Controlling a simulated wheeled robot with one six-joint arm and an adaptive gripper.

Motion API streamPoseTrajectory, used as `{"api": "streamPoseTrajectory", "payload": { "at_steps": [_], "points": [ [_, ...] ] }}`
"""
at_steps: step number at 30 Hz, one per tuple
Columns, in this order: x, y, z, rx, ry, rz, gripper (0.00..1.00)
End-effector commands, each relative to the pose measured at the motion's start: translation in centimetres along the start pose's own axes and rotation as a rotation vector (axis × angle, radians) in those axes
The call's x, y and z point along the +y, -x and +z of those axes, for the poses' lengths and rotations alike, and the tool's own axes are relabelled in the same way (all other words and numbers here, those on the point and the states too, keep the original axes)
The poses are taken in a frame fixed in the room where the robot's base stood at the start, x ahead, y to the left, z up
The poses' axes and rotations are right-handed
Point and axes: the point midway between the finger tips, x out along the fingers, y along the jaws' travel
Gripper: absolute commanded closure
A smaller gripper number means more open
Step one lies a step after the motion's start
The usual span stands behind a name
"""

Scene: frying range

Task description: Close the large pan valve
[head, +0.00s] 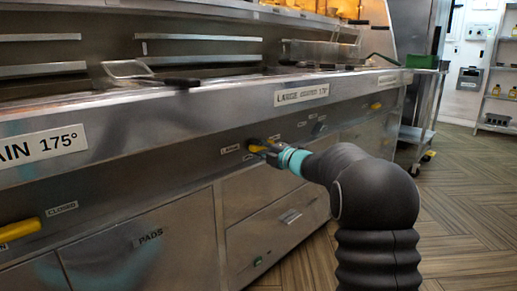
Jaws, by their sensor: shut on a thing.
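The large pan valve has a yellow handle (257,148) on the steel front panel, below a label (301,94) that begins with "LARGE". My gripper (268,148) is at this handle and shut on it, reaching in from the right. The fingers and the arm's teal band hide part of the handle, so its exact angle is hard to tell. Small labels sit close around the valve, but they are too small to read fully.
Another yellow valve handle (20,230) is at the lower left, beside a "CLOSED" label (62,208). A third yellow handle (376,105) is farther right. Fryer baskets (127,69) rest on top. Drawers lie below; open wooden floor (465,200) is at the right.

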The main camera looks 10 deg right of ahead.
Motion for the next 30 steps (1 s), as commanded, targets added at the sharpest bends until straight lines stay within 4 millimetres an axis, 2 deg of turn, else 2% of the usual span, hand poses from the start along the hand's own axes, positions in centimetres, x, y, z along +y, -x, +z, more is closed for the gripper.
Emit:
{"api": "streamPoseTrajectory", "payload": {
  "at_steps": [13,14,16,26,30],
  "points": [
    [-0.1,0.1,0.1,-0.002,0.01,-0.001,1.0],
    [-0.1,0.1,0.1,-0.002,0.01,-0.001,0.7],
    [-0.1,0.0,0.1,-0.002,0.009,-0.001,0.52],
    [0.0,0.1,0.0,0.001,0.008,-0.001,0.52],
    [0.0,1.3,0.1,-0.001,0.009,-0.001,0.52]
  ]
}}
